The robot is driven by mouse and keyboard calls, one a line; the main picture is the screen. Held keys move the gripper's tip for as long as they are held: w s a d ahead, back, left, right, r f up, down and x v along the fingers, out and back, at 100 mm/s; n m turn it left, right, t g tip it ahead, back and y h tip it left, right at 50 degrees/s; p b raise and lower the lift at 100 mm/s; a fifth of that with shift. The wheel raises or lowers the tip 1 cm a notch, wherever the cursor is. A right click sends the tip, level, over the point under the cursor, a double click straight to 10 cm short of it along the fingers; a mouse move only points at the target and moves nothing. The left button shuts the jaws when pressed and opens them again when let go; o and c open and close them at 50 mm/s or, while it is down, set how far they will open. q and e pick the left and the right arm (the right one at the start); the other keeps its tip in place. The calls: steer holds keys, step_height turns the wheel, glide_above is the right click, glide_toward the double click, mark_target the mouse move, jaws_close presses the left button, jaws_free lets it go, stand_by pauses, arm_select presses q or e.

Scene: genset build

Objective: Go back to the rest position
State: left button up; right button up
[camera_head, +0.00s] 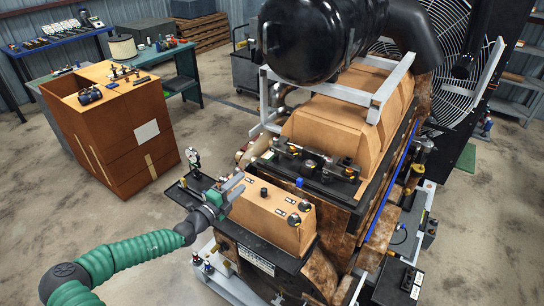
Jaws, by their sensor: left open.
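My left arm comes in from the lower left in a green ribbed sleeve. My left gripper (235,188) is open, its two grey fingers pointing right and up. It is by the left end of the tan box (268,214) at the front of the genset (345,140). Whether the fingers touch the box or stand just apart from it, I cannot tell. I see nothing held between them. My right gripper is not in view.
A gauge (193,160) stands on the dark ledge just behind my left gripper. A brown cabinet (115,135) with small parts on top stands at the left. Workbenches (60,42) line the back. The concrete floor (60,235) at the lower left is clear.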

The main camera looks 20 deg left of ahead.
arm_select(q)
steer(key=s+d+f+m+g+h, duration=0.2)
steer(key=s+d+f+m+g, duration=0.15)
steer(key=d+m, duration=0.45)
steer(key=s+d+f+m+g+h+b, duration=0.1)
steer(key=s+d+f+m+g+h, duration=0.25)
steer(key=d+m, duration=0.45)
steer(key=s+d+f+m+g+h, duration=0.2)
steer(key=s+d+m+g, duration=0.3)
steer(key=d, duration=0.5)
steer(key=s+d+f+m+g+y+b, duration=0.1)
steer(key=s+f+m+g+y, duration=0.3)
steer(key=s+m, duration=0.75)
steer(key=s+a+r+m+y, duration=0.2)
steer(key=r+m+y, duration=0.1)
steer(key=m, duration=0.7)
steer(key=s+a+r+m+y+b, duration=0.1)
steer(key=r+m, duration=0.4)
steer(key=m, duration=0.5)
steer(key=shift+s+a+r+t+y, duration=0.15)
steer(key=shift+s+a+t+y, duration=0.25)
steer(key=shift+s+a+y, duration=0.6)
